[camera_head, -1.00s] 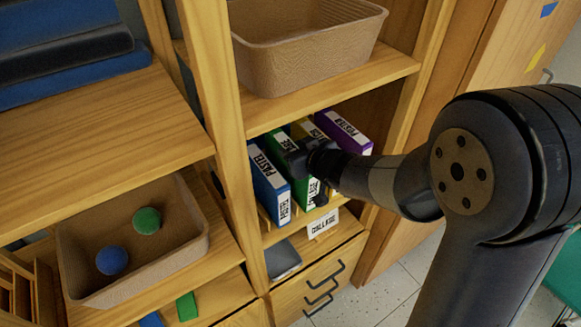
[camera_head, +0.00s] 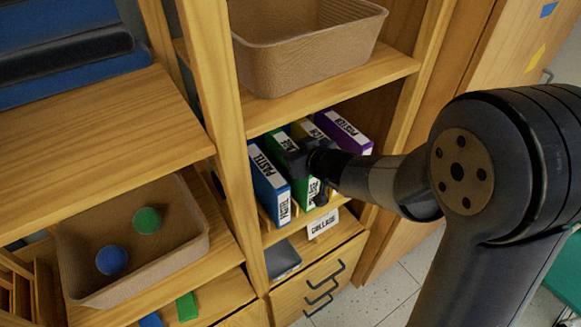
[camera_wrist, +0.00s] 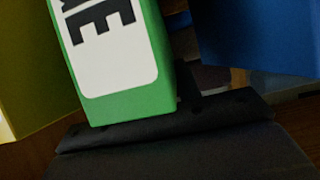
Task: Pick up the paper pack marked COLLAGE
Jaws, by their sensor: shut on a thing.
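A green paper pack (camera_head: 303,188) stands upright in a row on the middle shelf, between a blue pack and a yellow one. My gripper (camera_head: 309,172) is at its front face and is shut on it. The gripper covers much of its label in the head view. In the wrist view the green pack (camera_wrist: 166,88) is close, with a white label ending in a large E; the rest of the word is cut off. The dark gripper body (camera_wrist: 180,140) spans the bottom of that view. A shelf tag (camera_head: 322,223) below the row reads COLLAGE.
A blue PASTEL pack (camera_head: 268,187) stands left of the green one. A yellow pack (camera_head: 308,129) and a purple POSTER pack (camera_head: 343,132) stand right. A tan bin (camera_head: 310,50) sits above; wooden uprights flank the compartment. A tray (camera_head: 85,282) holds two balls.

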